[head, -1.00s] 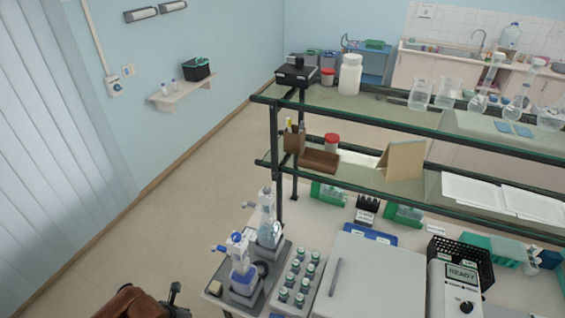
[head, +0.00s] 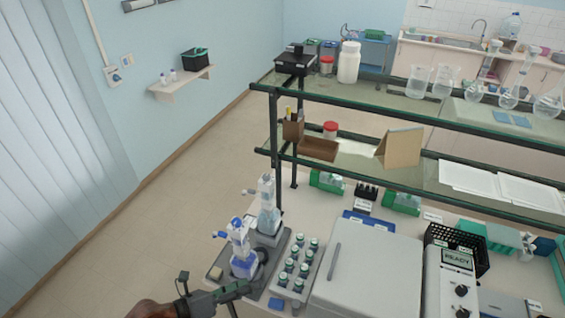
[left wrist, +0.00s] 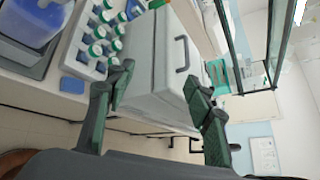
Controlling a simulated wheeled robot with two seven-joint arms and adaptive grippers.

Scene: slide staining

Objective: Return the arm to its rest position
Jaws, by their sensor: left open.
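My left gripper (head: 234,292) shows at the bottom of the head view, low beside the front left corner of the bench. Its dark green fingers also show in the left wrist view (left wrist: 160,88), spread apart with nothing between them. Beyond them is a white box with a grey handle (left wrist: 150,60), which in the head view (head: 368,270) stands right of the gripper. A grey rack with several green-capped bottles (head: 290,268) sits between gripper and box. My right gripper is in neither view.
Two bottle-top dispensers (head: 240,262) stand on a grey tray at the bench's left end. A two-tier shelf rack (head: 420,115) rises over the bench. A device reading READY (head: 452,280) stands at right. The floor (head: 150,220) left of the bench is clear.

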